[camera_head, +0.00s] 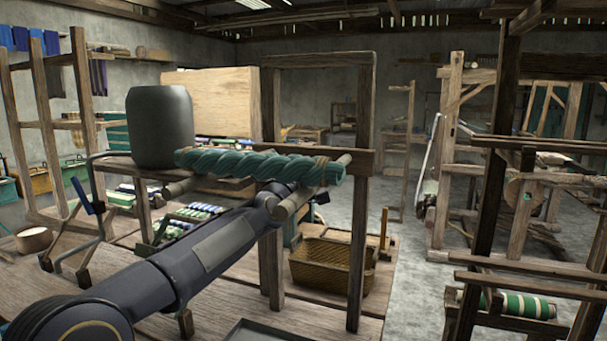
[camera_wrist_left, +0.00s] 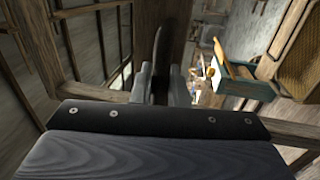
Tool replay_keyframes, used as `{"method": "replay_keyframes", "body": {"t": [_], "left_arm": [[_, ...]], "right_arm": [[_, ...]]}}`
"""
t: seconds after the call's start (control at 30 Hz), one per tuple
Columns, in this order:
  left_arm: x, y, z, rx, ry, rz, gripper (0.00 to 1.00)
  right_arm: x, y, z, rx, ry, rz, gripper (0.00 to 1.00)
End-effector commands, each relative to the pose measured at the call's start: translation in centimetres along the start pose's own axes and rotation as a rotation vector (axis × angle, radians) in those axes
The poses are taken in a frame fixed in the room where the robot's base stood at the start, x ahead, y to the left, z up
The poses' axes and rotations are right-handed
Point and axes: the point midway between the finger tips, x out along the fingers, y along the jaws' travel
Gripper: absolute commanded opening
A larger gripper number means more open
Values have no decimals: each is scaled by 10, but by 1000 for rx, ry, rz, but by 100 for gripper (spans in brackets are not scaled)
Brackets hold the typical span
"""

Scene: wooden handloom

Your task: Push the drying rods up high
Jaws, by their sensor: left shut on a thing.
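Two pale round drying rods (camera_head: 293,203) stick out from a dark crossbar (camera_head: 362,161) on a wooden post frame. A twisted teal yarn hank (camera_head: 250,165) lies along them, at about mid-height of the posts. My left arm reaches in from the lower left. Its gripper (camera_head: 312,197) is just under the right end of the hank, partly hidden by a rod. In the left wrist view, the fingers (camera_wrist_left: 166,85) are shut on a dark wooden piece (camera_wrist_left: 174,38). I cannot tell which part of the rack it is. My right gripper is out of view.
A dark grey drum (camera_head: 160,127) stands behind the hank's left end. The rack's right post (camera_head: 359,250) and a wicker basket (camera_head: 325,277) are near the gripper. Loom timbers (camera_head: 492,200) fill the right side. Open space shows above the crossbar between the posts.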

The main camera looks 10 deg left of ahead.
Motion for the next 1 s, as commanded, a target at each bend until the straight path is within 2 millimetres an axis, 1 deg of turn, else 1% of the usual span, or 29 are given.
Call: {"method": "replay_keyframes", "body": {"t": [0.03, 0.2, 0.37, 0.7, 0.73, 0.87, 1.0], "left_arm": [[2, 15, -2, -1, 4, 5, 0], [4, 26, -2, 1, 4, 5, 0], [5, 29, -2, 0, 3, 4, 0], [5, 29, -2, 0, 3, 4, 0], [5, 29, -2, 0, 3, 4, 17], [5, 28, -1, 0, 3, 3, 34], [5, 27, -1, 0, 2, 1, 34]], "right_arm": [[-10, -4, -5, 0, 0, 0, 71], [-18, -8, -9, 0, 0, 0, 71], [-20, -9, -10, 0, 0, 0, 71], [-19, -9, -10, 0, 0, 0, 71], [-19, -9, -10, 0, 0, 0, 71], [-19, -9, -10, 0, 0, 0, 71], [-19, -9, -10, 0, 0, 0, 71]]}}
